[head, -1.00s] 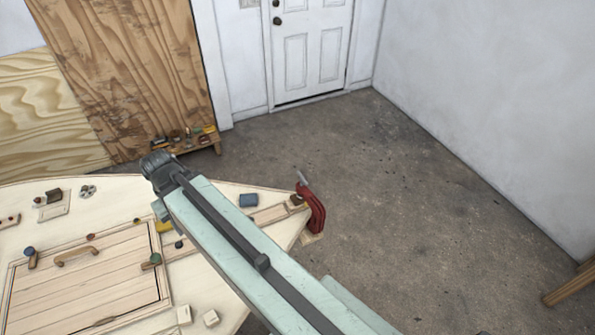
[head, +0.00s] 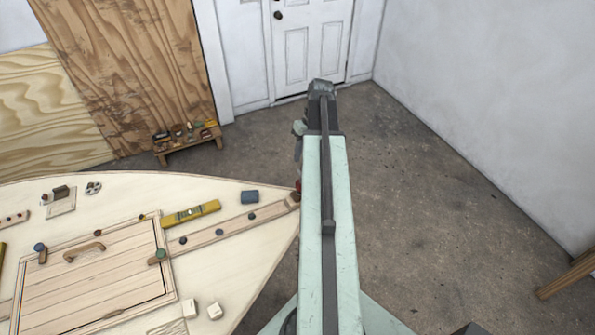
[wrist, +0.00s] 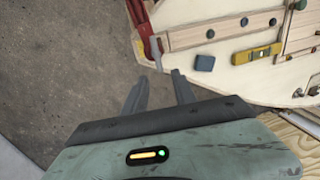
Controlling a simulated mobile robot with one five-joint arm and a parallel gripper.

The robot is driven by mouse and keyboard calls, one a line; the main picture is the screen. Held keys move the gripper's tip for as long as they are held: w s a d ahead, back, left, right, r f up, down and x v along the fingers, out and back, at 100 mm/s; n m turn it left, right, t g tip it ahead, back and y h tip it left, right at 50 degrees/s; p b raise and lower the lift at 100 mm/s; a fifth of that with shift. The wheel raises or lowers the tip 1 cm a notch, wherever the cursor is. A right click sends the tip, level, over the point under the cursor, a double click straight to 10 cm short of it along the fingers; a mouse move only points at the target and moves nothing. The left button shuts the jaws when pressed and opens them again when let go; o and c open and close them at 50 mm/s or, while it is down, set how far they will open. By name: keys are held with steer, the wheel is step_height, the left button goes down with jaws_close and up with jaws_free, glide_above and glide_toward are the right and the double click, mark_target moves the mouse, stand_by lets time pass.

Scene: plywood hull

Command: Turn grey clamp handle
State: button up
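The red clamp (wrist: 145,22) grips the pointed end of the plywood hull (wrist: 225,72) in the wrist view. Its grey handle (wrist: 156,52) is a short bar, just beyond my fingertips and roughly in line with the gap between them. My gripper (wrist: 160,76) is open and empty, its two dark fingers apart. In the head view my arm hides most of the clamp, and only a red sliver (head: 298,185) shows beside it. My gripper (head: 321,92) is at the far end of the arm there; its fingers are hidden.
A blue block (head: 250,197), a yellow level (head: 190,213) and a hatch (head: 90,280) are on the hull. A low bench (head: 190,143) with small items stands by the plywood sheets. The concrete floor (head: 450,200) to the right is open.

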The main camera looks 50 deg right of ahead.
mark_target(299, 170)
steer(key=b+x, duration=0.6)
steer(key=x, duration=0.1)
steer(key=shift+f+b, duration=0.25)
steer(key=shift+b, duration=0.05)
steer(key=shift+r, duration=0.15)
jaws_close()
